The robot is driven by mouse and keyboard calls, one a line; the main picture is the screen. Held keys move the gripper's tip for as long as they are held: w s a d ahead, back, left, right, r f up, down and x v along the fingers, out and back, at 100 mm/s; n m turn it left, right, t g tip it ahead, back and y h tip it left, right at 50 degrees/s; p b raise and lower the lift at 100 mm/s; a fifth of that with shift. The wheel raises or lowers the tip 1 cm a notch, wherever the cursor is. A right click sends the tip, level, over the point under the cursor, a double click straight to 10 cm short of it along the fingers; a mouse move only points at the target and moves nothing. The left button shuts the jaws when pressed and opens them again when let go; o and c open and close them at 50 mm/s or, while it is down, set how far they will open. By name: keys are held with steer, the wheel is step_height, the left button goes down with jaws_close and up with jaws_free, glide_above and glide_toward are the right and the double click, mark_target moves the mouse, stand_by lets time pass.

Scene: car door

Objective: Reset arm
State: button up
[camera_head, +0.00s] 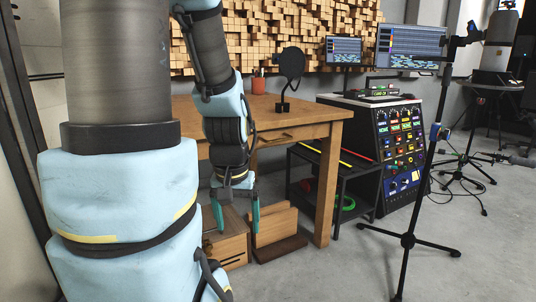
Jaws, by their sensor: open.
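My arm comes down in front of the wooden desk (315,118), with blue and dark grey links filling the left side of the view. My gripper (238,228) hangs at the arm's lower end, pointing down, below the desktop's height. Its two teal fingers are spread apart, and I see nothing held between them. Behind and below the fingers are a wooden drawer box (233,250) and an upright wooden board piece (275,226) near the floor. I cannot tell whether the fingers touch either one. No car door shows in this view.
A low black shelf (347,170) and a control rack (399,150) stand right of the desk. A black tripod stand (408,240) rises at the right. A round black object (291,63) and a reddish cup (258,85) are on the desk. Grey floor (335,275) is open in front.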

step_height(320, 180, up, 31)
steer(key=p, duration=3)
